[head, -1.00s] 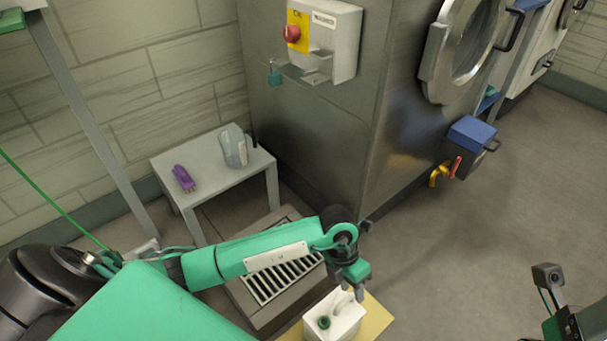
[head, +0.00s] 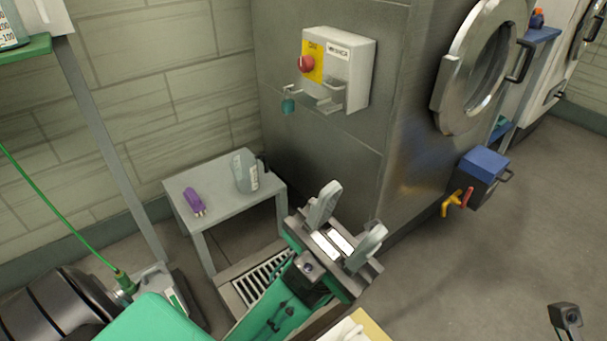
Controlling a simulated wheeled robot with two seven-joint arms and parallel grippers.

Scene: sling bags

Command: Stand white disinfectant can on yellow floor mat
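The white disinfectant can (head: 343,330) shows only as a small white part at the bottom edge; most of it is cut off. A corner of the yellow floor mat (head: 371,325) shows beside it. How the can rests on the mat cannot be told from this part. My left gripper (head: 356,211) is raised above and in front of the can, its two grey fingers spread wide with nothing between them. It is clear of the can. My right gripper's fingers are not in view; only a dark part of that arm shows at the lower right.
A grey side table (head: 221,207) holds a purple object (head: 194,201) and a clear jug (head: 245,171). A floor drain grate (head: 262,281) lies beside it. A steel machine (head: 330,140) stands behind.

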